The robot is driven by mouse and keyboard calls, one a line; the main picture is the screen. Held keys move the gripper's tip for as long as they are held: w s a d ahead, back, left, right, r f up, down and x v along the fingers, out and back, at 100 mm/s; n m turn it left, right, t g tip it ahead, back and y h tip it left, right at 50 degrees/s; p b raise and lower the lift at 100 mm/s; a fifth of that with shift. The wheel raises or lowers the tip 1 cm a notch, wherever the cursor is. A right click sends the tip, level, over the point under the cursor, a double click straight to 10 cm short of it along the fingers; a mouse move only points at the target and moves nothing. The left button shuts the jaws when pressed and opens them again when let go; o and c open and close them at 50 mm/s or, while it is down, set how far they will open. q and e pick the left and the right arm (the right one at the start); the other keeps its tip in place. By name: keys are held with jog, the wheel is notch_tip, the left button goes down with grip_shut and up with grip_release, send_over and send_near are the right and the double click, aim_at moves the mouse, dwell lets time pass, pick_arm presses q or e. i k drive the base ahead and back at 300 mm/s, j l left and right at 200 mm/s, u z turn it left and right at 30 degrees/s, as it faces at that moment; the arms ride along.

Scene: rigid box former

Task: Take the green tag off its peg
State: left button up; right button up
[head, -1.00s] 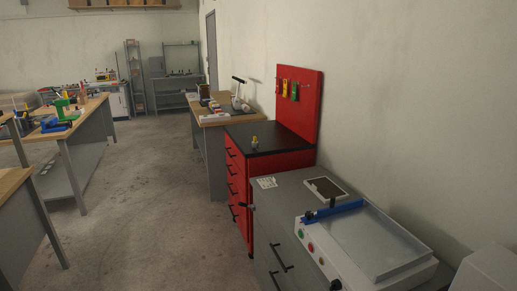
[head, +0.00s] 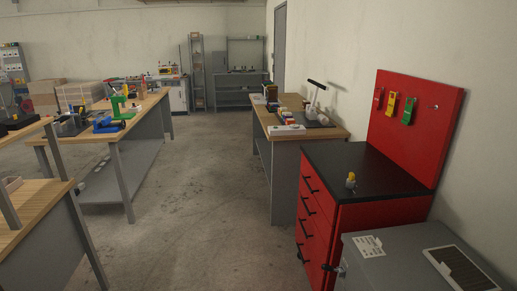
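The green tag (head: 408,111) hangs on the red pegboard (head: 415,130) at the right of the head view. It is the rightmost of the hanging tags, beside a yellow tag (head: 391,105) and a red tag (head: 377,97). A bare peg (head: 435,107) shows to the right of the green tag. The board stands upright at the back of a red drawer cabinet with a black top (head: 365,172). Neither of my grippers is in view.
A small yellow and grey object (head: 351,181) stands on the black top. A grey cabinet (head: 400,262) is in front at the lower right. A wooden workbench (head: 325,132) stands beyond the red cabinet. Workbenches (head: 150,103) line the left. The concrete floor between is clear.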

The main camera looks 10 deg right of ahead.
aim_at(406, 121)
jog(key=i+j+z, duration=0.1)
jog(key=i+z, duration=0.25)
jog(key=i, duration=0.2)
jog(key=i+j+z, duration=0.35)
jog(key=i, duration=0.15)
jog(key=i+j+z, duration=0.35)
jog(key=i, duration=0.15)
jog(key=l, duration=0.1)
